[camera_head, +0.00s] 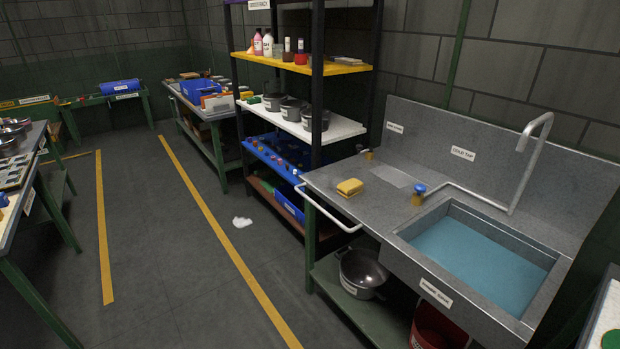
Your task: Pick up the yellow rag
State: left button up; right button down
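A small yellow folded rag or sponge-like pad (350,187) lies on the grey metal counter (335,209) to the left of the sink basin. It looks thick and block-shaped, with a darker lower side. Nothing covers it. Neither of my grippers is in view.
The sink basin (470,265) holds bluish water, with a curved tap (535,135) behind it. A blue-topped valve (419,194) stands right of the pad. A rail (330,210) juts from the counter's left edge. A white crumpled thing (242,222) lies on the otherwise open floor.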

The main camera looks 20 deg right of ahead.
aim_at(350, 188)
jog(key=z, duration=0.05)
jog(key=i, duration=0.85)
jog(key=z, duration=1)
jog(key=i, duration=0.75)
jog(key=z, duration=0.7)
